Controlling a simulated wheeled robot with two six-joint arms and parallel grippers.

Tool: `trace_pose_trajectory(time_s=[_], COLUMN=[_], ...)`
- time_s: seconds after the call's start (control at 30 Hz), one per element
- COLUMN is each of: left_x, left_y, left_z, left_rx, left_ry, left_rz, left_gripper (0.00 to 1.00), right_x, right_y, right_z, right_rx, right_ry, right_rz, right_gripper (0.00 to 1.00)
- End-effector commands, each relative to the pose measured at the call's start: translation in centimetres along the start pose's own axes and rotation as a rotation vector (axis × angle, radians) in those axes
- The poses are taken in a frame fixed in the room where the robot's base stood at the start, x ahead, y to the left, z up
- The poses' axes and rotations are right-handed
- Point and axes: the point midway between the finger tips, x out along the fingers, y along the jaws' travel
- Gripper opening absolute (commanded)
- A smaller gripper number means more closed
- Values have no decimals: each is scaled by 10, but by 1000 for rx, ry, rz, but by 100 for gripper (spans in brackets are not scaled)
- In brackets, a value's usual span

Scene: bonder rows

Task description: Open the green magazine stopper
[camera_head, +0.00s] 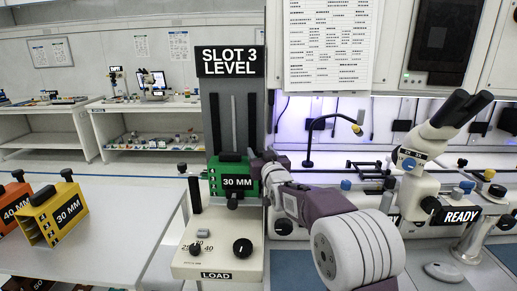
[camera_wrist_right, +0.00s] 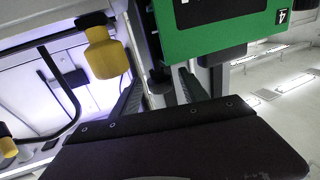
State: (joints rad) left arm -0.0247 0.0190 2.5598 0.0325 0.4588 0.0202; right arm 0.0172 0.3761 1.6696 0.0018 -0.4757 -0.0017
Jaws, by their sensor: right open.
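The green magazine (camera_head: 234,178), labelled 30 MM, is upright in the holder under the SLOT 3 LEVEL sign. A dark piece (camera_head: 230,157) shows at its top and a dark knob (camera_head: 232,201) at its lower front; I cannot tell which is the stopper. My right gripper (camera_head: 262,165) is open beside the magazine's right side; I cannot tell whether it touches. In the right wrist view the green magazine (camera_wrist_right: 215,28) fills the top, with a black tab (camera_wrist_right: 224,55) under its edge, above the dark gripper part (camera_wrist_right: 185,140). My left gripper is not in view.
A control box (camera_head: 218,245) with knobs and a LOAD label stands below the slot. Yellow (camera_head: 55,215) and orange (camera_head: 12,205) magazines stand on the left table (camera_head: 120,215). A microscope (camera_head: 425,165) marked READY is at right. The left table's middle is clear.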

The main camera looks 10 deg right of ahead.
Motion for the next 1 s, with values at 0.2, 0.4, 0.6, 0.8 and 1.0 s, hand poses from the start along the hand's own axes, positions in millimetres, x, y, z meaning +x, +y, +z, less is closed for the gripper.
trace_pose_trajectory(time_s=[0.2,0.4,0.6,0.8,1.0], left_x=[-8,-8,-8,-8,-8], left_y=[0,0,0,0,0], left_z=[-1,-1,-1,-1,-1], left_rx=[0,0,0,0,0], left_ry=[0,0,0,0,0], left_rz=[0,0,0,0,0], left_gripper=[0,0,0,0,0], right_x=[31,36,36,36,36], right_y=[0,0,0,0,0], right_z=[-1,0,0,0,0], right_rx=[0,0,0,0,0], right_ry=[-1,-1,-1,-1,-1], right_rz=[0,0,0,0,0], right_gripper=[52,52,29,0,0])
